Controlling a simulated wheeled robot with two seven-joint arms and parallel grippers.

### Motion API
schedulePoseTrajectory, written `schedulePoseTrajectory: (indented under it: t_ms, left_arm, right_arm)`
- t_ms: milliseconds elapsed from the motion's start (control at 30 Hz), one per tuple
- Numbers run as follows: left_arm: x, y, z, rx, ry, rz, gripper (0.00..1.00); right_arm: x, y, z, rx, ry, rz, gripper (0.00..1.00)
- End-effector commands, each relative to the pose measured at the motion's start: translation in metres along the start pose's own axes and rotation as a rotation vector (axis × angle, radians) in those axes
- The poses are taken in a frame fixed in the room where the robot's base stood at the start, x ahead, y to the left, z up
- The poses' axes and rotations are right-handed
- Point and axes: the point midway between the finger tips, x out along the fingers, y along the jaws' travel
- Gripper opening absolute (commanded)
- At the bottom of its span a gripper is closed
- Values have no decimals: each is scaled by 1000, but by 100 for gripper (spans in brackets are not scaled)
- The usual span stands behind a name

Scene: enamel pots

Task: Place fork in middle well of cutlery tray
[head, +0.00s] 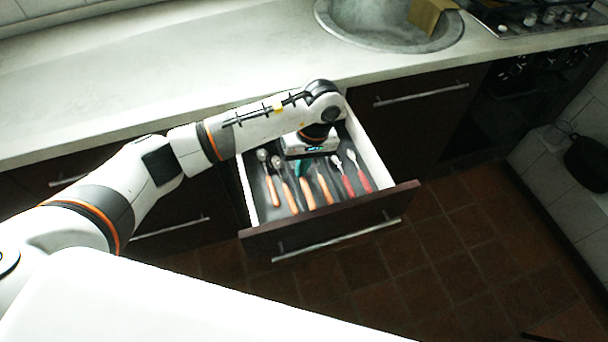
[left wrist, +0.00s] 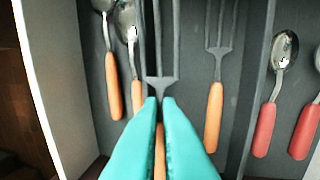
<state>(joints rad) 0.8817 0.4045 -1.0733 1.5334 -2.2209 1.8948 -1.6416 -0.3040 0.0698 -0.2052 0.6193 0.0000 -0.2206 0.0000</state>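A fork with an orange handle (left wrist: 160,150) and grey tines (left wrist: 161,40) is between the teal fingers of my left gripper (left wrist: 159,103). The fingers are close together on either side of its neck and look shut on it. It looks larger than the fork beside it, so it seems nearer the camera; the exact height is unclear. The cutlery tray (left wrist: 250,150) lies in the open drawer. A second orange-handled fork (left wrist: 214,105) lies to the right of the held one. In the head view my left gripper (head: 305,172) is low over the tray's middle. My right gripper is out of view.
Orange-handled spoons (left wrist: 111,75) lie on the left and red-handled spoons (left wrist: 269,110) on the right. The drawer's left wall (left wrist: 50,80) is near. The countertop (head: 180,75) is above the drawer, with a sink (head: 375,35) at the back right.

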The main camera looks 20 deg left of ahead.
Motion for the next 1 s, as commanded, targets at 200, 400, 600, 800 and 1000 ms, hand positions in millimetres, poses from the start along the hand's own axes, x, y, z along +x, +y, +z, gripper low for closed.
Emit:
schedulePoseTrajectory:
  t_ms: [200, 400, 600, 800, 1000]
  left_arm:
    - [17, -4, 0, 1, 1, 0, 0]
    - [43, -9, 0, 1, 1, -1, 0]
    - [44, -10, 0, 2, -2, -3, 0]
    - [48, -10, 0, 2, -2, -2, 7]
    - [47, -10, 0, 2, -2, -2, 13]
  right_arm:
    - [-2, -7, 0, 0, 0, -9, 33]
    - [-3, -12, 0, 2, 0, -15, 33]
    - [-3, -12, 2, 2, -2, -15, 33]
    - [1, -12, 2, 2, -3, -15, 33]
    - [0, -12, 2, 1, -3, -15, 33]
